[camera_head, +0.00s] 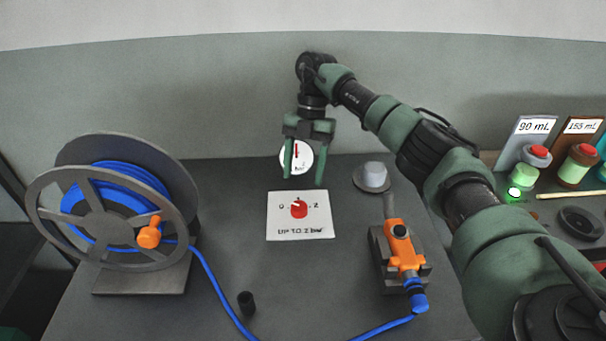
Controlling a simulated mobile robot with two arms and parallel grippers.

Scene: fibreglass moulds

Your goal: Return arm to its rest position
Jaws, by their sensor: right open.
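My right arm (435,160) comes in from the right and reaches over the dark table. Its gripper (304,180) points down with two green fingers apart and nothing between them but the view of the gauge behind. The gripper hangs in front of a round white gauge (301,158) with a red needle, partly hidden by a finger. Below it is a white panel (285,226) with a red knob (299,209); the knob looks apart from the fingers. My left gripper does not show.
A reel (50,228) of blue hose stands at left, its hose crossing the table to an orange tool (403,258) in a dark holder. A small black cylinder (246,303) and a grey knobbed disc (372,178) stand on the table. Labelled bottles (530,165) stand at right.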

